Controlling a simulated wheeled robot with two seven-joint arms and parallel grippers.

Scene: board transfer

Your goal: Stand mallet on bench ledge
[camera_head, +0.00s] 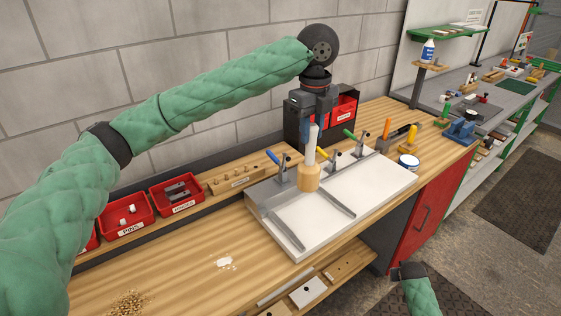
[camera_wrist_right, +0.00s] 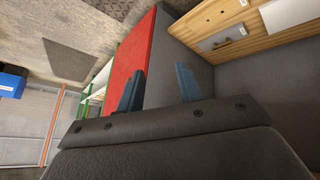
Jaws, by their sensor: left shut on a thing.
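The mallet (camera_head: 307,178) has a pale wooden head and a whitish handle. It is upright, head down, over the back part of the white board fixture (camera_head: 355,190). I cannot tell whether its head touches the fixture. My left gripper (camera_head: 311,120) is above it, shut on the handle from the top. The wooden bench (camera_head: 175,258) has a strip along its back edge with bins and a holed block.
Toggle clamps with blue, green and yellow handles (camera_head: 350,134) line the fixture's back edge near the mallet. Red bins (camera_head: 178,193) and a holed wooden block (camera_head: 237,178) stand left. A white-lidded tin (camera_head: 409,161) is right. The bench front left is mostly clear.

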